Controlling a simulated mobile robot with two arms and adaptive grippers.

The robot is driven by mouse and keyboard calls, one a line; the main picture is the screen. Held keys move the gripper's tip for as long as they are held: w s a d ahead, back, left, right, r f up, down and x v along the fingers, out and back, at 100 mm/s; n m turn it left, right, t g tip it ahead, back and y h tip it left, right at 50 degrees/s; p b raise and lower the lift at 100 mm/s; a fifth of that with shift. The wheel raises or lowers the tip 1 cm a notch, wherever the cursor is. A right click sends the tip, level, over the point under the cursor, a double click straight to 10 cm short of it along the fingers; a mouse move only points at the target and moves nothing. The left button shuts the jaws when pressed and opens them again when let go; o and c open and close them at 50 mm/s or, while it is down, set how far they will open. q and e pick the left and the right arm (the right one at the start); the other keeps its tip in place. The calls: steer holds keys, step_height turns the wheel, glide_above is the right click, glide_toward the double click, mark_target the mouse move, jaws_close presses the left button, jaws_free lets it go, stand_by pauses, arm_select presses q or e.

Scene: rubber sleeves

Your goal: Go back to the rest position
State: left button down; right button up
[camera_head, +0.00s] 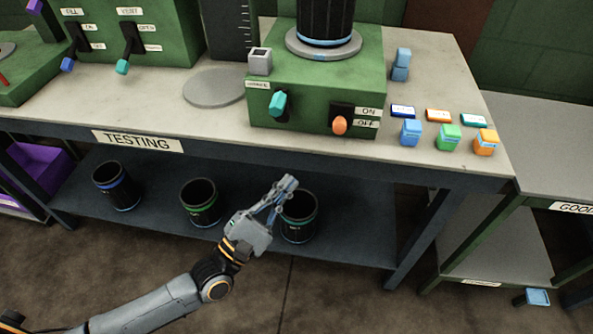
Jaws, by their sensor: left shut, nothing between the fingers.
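My left gripper (287,184) is in front of the testing table (345,158), below the front edge of its top. Its fingers are shut with nothing between them. In the picture it overlaps the left side of a black cup (301,222) on the lower shelf. I cannot tell whether it touches the cup. My left arm reaches in from the lower left. My right gripper is not in view.
A green machine (318,83) holds a black sleeve (325,20). Small coloured blocks, including a blue one (411,132), stand at right. More black cups (113,186), (200,203) are on the shelf. A grey-topped table (540,140) stands at right. Floor in front is clear.

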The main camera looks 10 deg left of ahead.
arm_select(q)
steer(key=shift+s+a, duration=0.1)
steer(key=shift+s, duration=0.05)
steer(key=shift+f, duration=0.1)
stand_by(0.3)
